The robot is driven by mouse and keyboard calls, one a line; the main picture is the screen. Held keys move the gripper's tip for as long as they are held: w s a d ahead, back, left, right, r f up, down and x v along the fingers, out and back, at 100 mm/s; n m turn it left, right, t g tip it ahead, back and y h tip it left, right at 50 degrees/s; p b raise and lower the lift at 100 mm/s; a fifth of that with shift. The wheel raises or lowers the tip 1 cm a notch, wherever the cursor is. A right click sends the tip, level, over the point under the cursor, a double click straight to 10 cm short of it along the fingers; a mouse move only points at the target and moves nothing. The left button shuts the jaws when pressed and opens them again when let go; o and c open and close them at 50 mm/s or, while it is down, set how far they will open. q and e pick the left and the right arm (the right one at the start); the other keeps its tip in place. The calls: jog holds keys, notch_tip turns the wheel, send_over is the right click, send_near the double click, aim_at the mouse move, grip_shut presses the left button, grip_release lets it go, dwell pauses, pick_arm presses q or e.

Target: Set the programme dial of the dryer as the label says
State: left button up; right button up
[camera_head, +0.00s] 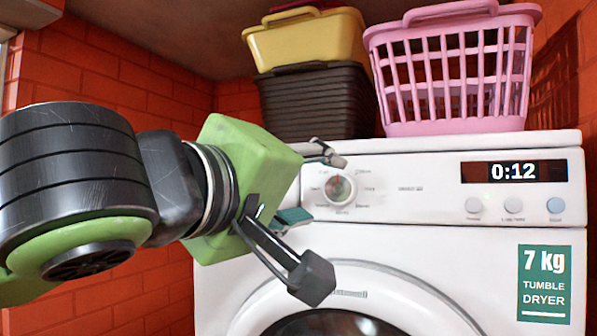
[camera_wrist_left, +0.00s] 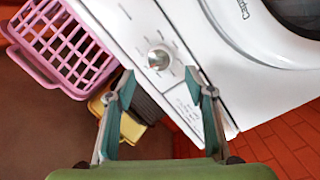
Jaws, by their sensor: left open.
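The programme dial (camera_head: 339,189) is a round silver knob on the white dryer's panel, ringed by small printing that is too small to read. It also shows in the left wrist view (camera_wrist_left: 158,58), just beyond the space between my fingertips. My left gripper (camera_head: 321,214) is open and empty, its fingers spread in front of the panel, apart from the dial. In the wrist view its teal-padded fingers (camera_wrist_left: 160,80) stand either side of the dial. A panel patch with small print (camera_wrist_left: 186,106) shows between the fingers; I cannot read it. My right gripper is not in view.
A pink basket (camera_head: 455,80) and a yellow crate (camera_head: 308,40) stacked on a dark crate (camera_head: 315,102) stand on the dryer top. A display (camera_head: 514,171) reads 0:12, above several round buttons (camera_head: 513,205). The round door (camera_head: 340,322) is below. A brick wall (camera_head: 110,70) stands left.

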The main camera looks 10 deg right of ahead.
aim_at(336, 189)
pick_arm(q)
jog(key=p+x, duration=0.2)
jog(key=x, duration=0.4)
jog(key=shift+w+d, duration=0.2)
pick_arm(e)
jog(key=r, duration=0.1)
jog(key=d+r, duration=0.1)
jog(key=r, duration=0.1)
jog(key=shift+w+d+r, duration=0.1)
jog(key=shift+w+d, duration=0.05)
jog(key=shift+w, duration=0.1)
pick_arm(q)
jog(key=shift+c, duration=0.5)
jog(key=c, duration=1)
